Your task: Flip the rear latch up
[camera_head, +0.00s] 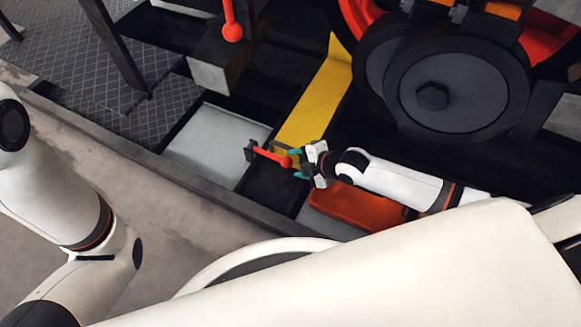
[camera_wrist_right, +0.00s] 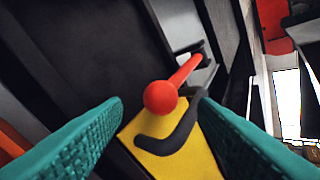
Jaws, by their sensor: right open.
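A red latch lever with a round ball end (camera_head: 272,156) lies nearly level, running from a dark bracket (camera_head: 250,150) at its left. The frames do not label it as the rear one. My right gripper (camera_head: 297,164) is open, with its teal fingers on either side of the ball end. In the right wrist view the red ball (camera_wrist_right: 160,97) shows between the two fingertips, and neither finger visibly grips it. The lever runs away from the ball to a dark bracket (camera_wrist_right: 196,50). My left arm shows at the left, but its gripper is out of view.
A yellow plate (camera_head: 318,100) with a dark curved bar near it lies beside the lever. Another red ball-ended lever (camera_head: 232,32) hangs at the top. An orange-red block (camera_head: 355,205) lies under my right forearm. A large dark wheel (camera_head: 460,85) stands at upper right.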

